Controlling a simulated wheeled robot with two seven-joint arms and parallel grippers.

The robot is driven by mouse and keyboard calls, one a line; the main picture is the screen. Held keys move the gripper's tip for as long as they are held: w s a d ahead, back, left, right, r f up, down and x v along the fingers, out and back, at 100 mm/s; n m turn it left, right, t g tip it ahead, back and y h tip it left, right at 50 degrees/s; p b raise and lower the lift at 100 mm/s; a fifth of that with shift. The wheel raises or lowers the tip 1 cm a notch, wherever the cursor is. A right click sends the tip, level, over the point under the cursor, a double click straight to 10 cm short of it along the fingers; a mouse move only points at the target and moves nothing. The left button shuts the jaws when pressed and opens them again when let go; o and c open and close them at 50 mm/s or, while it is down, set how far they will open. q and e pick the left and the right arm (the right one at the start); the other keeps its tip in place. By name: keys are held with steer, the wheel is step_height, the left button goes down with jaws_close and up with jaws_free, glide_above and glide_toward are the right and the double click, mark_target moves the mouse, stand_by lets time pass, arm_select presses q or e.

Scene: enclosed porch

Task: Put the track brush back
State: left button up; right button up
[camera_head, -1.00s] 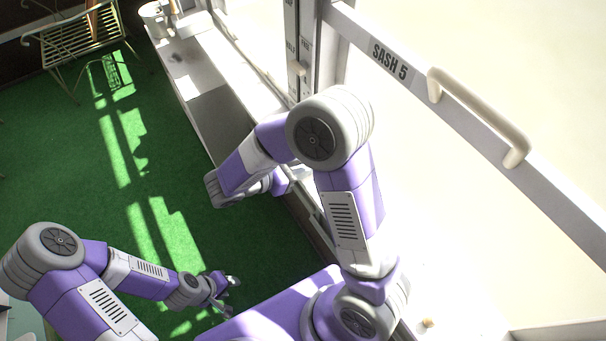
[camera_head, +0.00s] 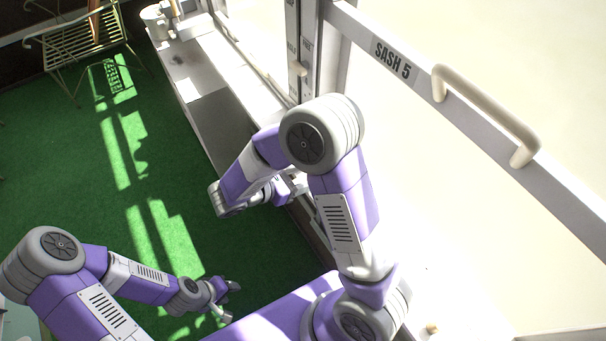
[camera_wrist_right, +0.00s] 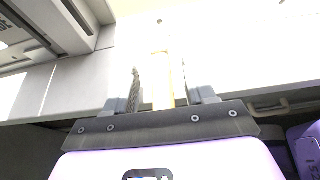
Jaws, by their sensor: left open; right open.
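My right gripper (camera_wrist_right: 160,88) is open at the pale sill in the right wrist view. A narrow pale yellow piece (camera_wrist_right: 163,82), possibly the track brush's handle, shows between its fingers; glare hides its far end. In the head view, my right gripper (camera_head: 298,187) is partly hidden by its own arm beside the sill edge. My left gripper (camera_head: 226,298) is open and empty above the green floor, far from the sill. I cannot make out the brush clearly in the head view.
A long white sill (camera_head: 200,55) runs beneath the windows, with a pale pot (camera_head: 154,22) at its far end. The sash rail marked SASH 5 (camera_head: 455,100) has a cream handle (camera_head: 485,115). A small tan knob (camera_head: 431,328) is near the front. A metal bench (camera_head: 80,45) stands on the green floor.

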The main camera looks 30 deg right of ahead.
steer(key=shift+r, duration=0.1)
steer(key=shift+a+r, duration=0.15)
steer(key=shift+a, duration=0.05)
steer(key=p+v, duration=0.3)
steer(key=v, duration=0.8)
steer(key=shift+a, duration=0.3)
steer(key=shift+s+r, duration=0.1)
